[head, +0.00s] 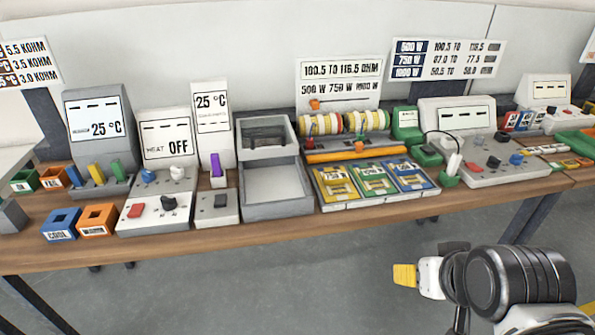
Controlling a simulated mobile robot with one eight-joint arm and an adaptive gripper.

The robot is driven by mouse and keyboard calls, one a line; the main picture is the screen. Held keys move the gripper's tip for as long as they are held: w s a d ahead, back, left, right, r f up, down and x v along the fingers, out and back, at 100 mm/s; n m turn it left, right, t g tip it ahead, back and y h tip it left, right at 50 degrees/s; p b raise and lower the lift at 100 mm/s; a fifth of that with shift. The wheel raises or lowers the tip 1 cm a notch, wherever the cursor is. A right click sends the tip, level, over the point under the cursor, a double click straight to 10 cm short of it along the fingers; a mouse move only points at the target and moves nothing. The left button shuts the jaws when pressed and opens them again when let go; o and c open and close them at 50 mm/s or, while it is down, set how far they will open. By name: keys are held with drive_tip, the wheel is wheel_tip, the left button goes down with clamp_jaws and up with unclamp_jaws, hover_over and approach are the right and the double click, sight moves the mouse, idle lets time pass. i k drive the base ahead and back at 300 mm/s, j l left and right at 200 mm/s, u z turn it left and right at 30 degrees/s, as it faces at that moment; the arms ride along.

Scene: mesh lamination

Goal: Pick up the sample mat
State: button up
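I cannot tell for sure which thing is the sample mat. Three flat framed panels lie side by side on the wooden table in the head view: a yellow panel (338,188), a green panel (373,180) and a blue panel (411,176), each with a small label. A grey open tray (278,209) stands just left of them, and its flat floor looks bare. My gripper (405,275) is at the lower right, in front of the table and apart from everything on it. One yellow fingertip shows; its opening is not clear from this side.
Left of the tray are a heater panel (153,217) with knobs, a blue box (61,223) and an orange box (98,219). A control box (500,168) with a cable stands right. Floor before the table is clear.

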sight(371, 180)
drive_tip(key=i+j+z, duration=0.15)
drive_tip(key=j, duration=0.15)
drive_tip(key=i+j+z, duration=0.2)
drive_tip(key=j, duration=0.15)
drive_tip(key=j+z, duration=0.15)
drive_tip(key=j, duration=0.15)
drive_tip(key=i+j+z, duration=0.2)
drive_tip(key=j, duration=0.2)
drive_tip(key=k+l, duration=0.05)
drive_tip(key=k, duration=0.05)
